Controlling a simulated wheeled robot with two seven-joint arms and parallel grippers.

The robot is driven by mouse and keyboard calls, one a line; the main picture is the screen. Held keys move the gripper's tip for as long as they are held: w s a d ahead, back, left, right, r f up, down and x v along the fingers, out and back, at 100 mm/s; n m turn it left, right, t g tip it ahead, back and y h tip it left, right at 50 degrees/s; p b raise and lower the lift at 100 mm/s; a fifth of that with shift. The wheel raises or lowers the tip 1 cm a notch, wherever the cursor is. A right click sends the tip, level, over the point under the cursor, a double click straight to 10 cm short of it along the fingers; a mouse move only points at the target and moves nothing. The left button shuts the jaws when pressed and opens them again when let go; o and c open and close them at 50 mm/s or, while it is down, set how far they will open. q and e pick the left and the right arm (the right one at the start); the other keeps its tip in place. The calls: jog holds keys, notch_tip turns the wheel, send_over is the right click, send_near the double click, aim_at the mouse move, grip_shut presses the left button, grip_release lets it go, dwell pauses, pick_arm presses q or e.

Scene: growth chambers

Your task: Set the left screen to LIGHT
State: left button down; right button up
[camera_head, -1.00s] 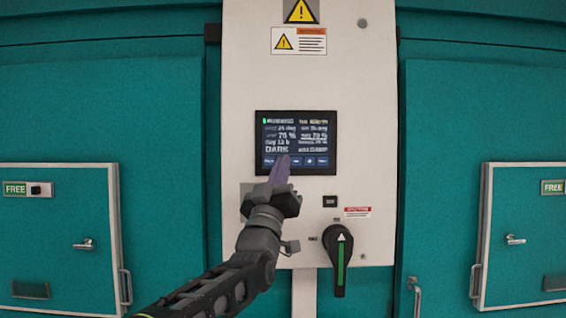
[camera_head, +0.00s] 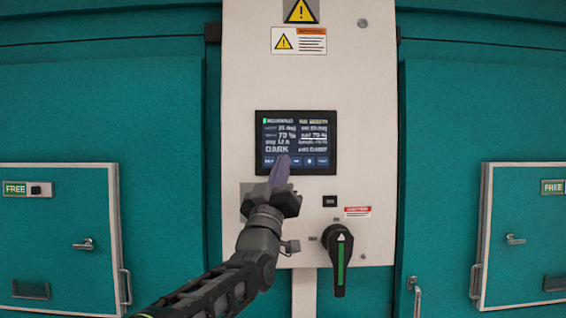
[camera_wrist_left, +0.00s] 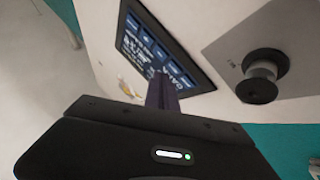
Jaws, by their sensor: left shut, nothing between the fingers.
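The screen (camera_head: 296,132) is set in a pale control panel and lit with white text on black. Its lower left line reads DARK, and a row of blue buttons runs along its bottom edge. My left gripper (camera_head: 281,162) is shut and empty, its fingertips in front of the lower part of the screen, over part of the button row. In the left wrist view the fingers (camera_wrist_left: 162,90) reach to the edge of the screen (camera_wrist_left: 150,48); I cannot tell whether they touch it. My right gripper is not in view.
Below the screen are a black rotary handle with a green stripe (camera_head: 339,260) and a small black switch (camera_head: 330,201). Teal chamber doors flank the panel, with white-framed hatches marked FREE (camera_head: 60,240) on the left and right. A round black knob (camera_wrist_left: 258,85) shows in the left wrist view.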

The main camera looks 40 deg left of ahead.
pick_arm(q)
jog(key=shift+w+a, duration=0.15)
dwell(0.4)
jog(key=shift+w+a, duration=0.1)
jog(key=shift+w, duration=0.1)
jog(key=shift+w+a, duration=0.2)
jog(key=shift+w, duration=0.05)
dwell(0.7)
jog(key=shift+b, duration=0.3)
jog(key=shift+s+d+b, duration=0.45)
jog(key=shift+s+b, duration=0.15)
jog(key=shift+b, duration=0.15)
